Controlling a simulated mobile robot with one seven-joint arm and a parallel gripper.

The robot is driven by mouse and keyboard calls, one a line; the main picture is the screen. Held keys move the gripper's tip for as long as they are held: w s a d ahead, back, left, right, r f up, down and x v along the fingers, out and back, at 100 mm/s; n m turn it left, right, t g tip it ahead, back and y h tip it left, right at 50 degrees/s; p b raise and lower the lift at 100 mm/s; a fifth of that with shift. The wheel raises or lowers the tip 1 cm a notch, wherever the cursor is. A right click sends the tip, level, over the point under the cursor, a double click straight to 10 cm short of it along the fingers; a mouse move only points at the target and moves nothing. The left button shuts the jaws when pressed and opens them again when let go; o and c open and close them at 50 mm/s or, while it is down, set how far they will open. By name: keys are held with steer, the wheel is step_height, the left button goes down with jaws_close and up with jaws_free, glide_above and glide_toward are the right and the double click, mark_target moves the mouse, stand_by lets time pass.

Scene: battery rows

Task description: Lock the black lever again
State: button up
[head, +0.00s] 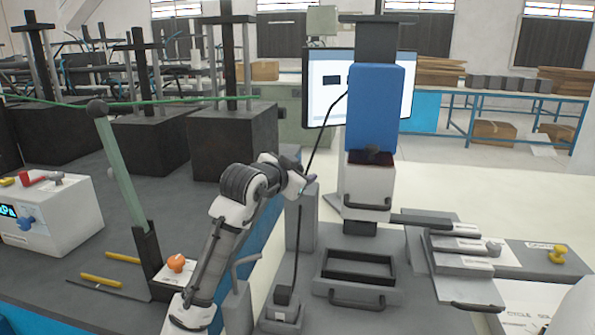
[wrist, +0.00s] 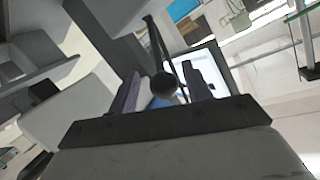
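A thin black lever (head: 293,245) rises from a small black block on a grey base in the head view, and its upper end passes behind or into my gripper. My gripper (head: 303,184) is at this upper end, left of the blue and white press. In the wrist view, a dark round knob (wrist: 163,85) with a thin dark rod lies between the two fingers of my gripper (wrist: 166,82). Gaps show on both sides of the knob, so the fingers look open around it. Whether the knob touches a finger further in is hidden.
The press has a blue block (head: 374,108) above a white drawer (head: 368,188) with a handle. A monitor (head: 330,88) stands behind. Grey plates (head: 463,262) lie at right.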

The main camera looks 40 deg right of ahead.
steer(key=shift+a+r, duration=0.1)
steer(key=shift+a, duration=0.25)
steer(key=b+v, duration=0.2)
steer(key=v, duration=1.1)
steer(key=shift+s, duration=0.15)
steer(key=shift+a, duration=0.1)
